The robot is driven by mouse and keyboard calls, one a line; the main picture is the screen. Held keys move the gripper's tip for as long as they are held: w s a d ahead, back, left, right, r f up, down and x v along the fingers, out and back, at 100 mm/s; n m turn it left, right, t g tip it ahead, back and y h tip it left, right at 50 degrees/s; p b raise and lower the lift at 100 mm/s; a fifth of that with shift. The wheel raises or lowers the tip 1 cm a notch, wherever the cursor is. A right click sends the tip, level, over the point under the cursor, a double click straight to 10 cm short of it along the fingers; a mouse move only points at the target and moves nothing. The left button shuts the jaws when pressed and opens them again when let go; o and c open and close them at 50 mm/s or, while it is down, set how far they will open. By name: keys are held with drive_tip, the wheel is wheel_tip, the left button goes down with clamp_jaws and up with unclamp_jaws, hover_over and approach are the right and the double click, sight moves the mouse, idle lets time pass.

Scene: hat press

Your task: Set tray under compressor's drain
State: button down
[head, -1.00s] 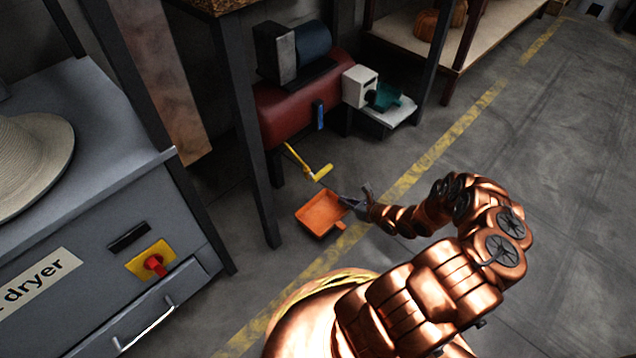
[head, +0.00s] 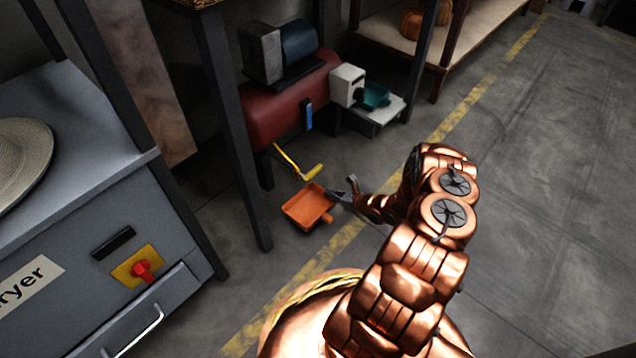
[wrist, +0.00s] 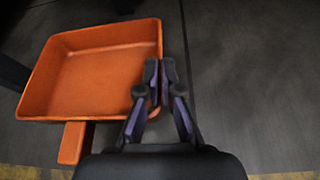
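The orange tray (head: 300,213) is near the floor in front of the compressor, its short handle pointing towards me. In the wrist view the tray (wrist: 75,110) is upright and looks empty. My gripper (head: 332,194) is at the tray's right side. In the wrist view my gripper (wrist: 159,78) has its fingers close together on either side of the tray's right wall, pinching it. The red compressor tank (head: 285,108) stands behind the tray. A yellow drain pipe with a lever (head: 312,172) comes from beneath it, just behind the tray. I cannot tell whether the tray touches the floor.
A dark table leg (head: 243,150) stands left of the tray. A white-and-teal device (head: 350,85) sits right of the compressor. A yellow floor line (head: 345,238) runs past the tray; the floor at right is clear.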

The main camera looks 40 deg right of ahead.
drive_tip(key=w+b, duration=0.1)
drive_tip(key=w, duration=0.2)
drive_tip(key=w+d+b, duration=0.1)
drive_tip(key=w, duration=0.2)
drive_tip(key=w+f+b, duration=0.1)
drive_tip(key=w+b, duration=0.1)
drive_tip(key=w, duration=0.1)
drive_tip(key=shift+w+d, duration=0.15)
drive_tip(key=shift+d, duration=0.05)
drive_tip(key=shift+w+d, duration=0.1)
drive_tip(key=shift+w, duration=0.6)
wheel_tip(320, 180, down, 4)
drive_tip(key=b, duration=0.3)
drive_tip(key=shift+r, duration=0.25)
drive_tip(key=c, duration=1.3)
unclamp_jaws()
